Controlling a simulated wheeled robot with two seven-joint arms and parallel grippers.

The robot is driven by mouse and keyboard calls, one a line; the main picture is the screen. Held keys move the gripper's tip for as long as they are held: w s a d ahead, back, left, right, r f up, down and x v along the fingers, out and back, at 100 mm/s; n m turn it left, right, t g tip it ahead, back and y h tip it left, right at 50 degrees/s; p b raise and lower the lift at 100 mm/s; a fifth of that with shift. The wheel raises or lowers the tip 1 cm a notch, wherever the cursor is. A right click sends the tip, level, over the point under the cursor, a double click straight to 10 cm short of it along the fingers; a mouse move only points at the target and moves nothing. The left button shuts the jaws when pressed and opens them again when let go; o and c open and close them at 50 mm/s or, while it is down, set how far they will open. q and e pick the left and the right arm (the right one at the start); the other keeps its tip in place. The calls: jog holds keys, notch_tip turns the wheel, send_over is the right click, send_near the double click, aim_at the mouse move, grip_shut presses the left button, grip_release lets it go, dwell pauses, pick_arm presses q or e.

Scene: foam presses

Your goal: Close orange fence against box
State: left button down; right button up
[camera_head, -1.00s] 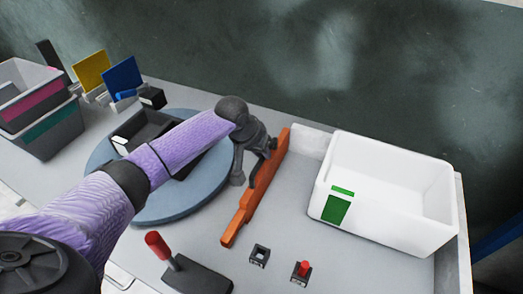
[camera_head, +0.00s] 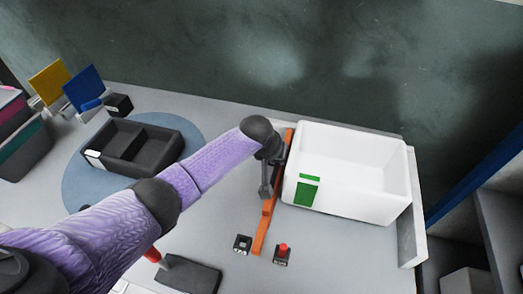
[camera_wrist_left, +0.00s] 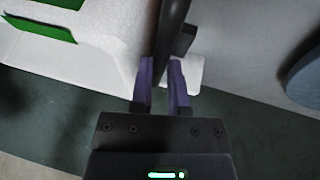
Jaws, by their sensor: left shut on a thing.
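The orange fence (camera_head: 262,233) stands along the left side of the white box (camera_head: 348,200) with the green label. The fence is close beside the box; I cannot tell if they touch along the whole wall. Its middle is hidden behind my left gripper (camera_head: 267,185), which is at the fence's left side. In the left wrist view, the purple fingers of my left gripper (camera_wrist_left: 162,82) are shut on a dark upright bar at the fence, and the white box (camera_wrist_left: 95,45) is at the left. My right gripper is out of view.
A red button block (camera_head: 282,255) and a small dark block (camera_head: 242,244) sit near the fence's front end. A black tray (camera_head: 135,150) rests on a round blue turntable (camera_head: 75,185) at the left. A low wall (camera_head: 412,235) edges the table's right.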

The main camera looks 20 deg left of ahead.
pick_arm(q)
jog(key=c, duration=0.6)
grip_release()
jog(key=p+v, duration=0.4)
jog(key=v, duration=0.6)
jog(key=shift+f, duration=0.1)
